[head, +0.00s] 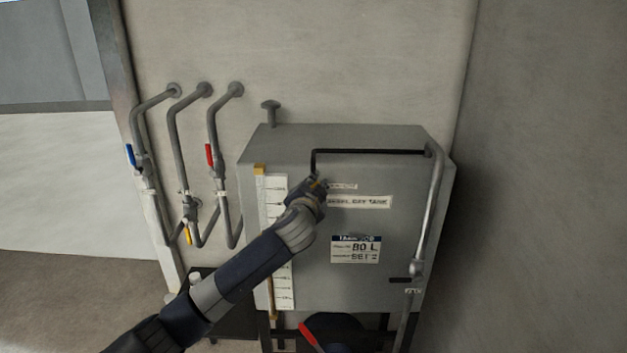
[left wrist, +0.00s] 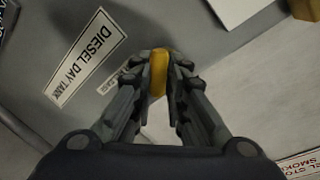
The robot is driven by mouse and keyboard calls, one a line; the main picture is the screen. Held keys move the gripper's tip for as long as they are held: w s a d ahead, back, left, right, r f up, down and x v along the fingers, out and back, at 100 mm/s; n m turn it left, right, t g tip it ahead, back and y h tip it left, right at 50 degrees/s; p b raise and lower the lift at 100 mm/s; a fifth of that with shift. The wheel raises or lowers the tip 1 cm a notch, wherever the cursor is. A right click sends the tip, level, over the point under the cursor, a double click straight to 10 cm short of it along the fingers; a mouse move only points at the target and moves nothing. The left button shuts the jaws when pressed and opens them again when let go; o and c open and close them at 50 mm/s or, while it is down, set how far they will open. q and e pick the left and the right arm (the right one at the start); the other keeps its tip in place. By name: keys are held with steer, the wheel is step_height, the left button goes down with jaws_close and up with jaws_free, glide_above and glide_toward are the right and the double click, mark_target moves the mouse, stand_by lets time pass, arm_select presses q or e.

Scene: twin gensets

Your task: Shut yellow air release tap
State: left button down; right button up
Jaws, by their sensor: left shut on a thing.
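The yellow tap handle (left wrist: 158,72) shows between my left gripper's fingers in the left wrist view. In the head view my left gripper (head: 317,186) is at the front face of the grey day tank (head: 400,235), below a black pipe. My left gripper (left wrist: 168,68) is shut on the yellow handle, with a finger on each side. The tap's body is mostly hidden by the gripper. My right gripper is in neither view.
A "DIESEL DAY TANK" label (head: 360,202) and a white gauge strip (head: 277,220) flank the gripper. Wall pipes at left carry a blue lever (head: 130,155), a red lever (head: 210,155) and another yellow lever (head: 188,235). A black pipe (head: 370,151) runs above the gripper.

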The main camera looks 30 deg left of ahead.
arm_select(q)
steer(key=m, duration=0.3)
steer(key=f+m+g, duration=0.1)
steer(key=shift+w+d+f+m+y, duration=0.1)
steer(key=shift+d+m+y, duration=0.2)
steer(key=shift+d+y, duration=0.1)
steer(key=shift+f+m+g+y, duration=0.15)
steer(key=shift+f+m+y, duration=0.05)
steer(key=shift+m, duration=0.5)
steer(key=shift+f+m+g+y, duration=0.15)
steer(key=shift+m+y, duration=0.05)
steer(key=shift+m, duration=0.5)
steer(key=c, duration=1.8)
jaws_free()
steer(key=shift+o, duration=0.7)
steer(key=shift+r, duration=0.25)
steer(key=shift+a, duration=0.1)
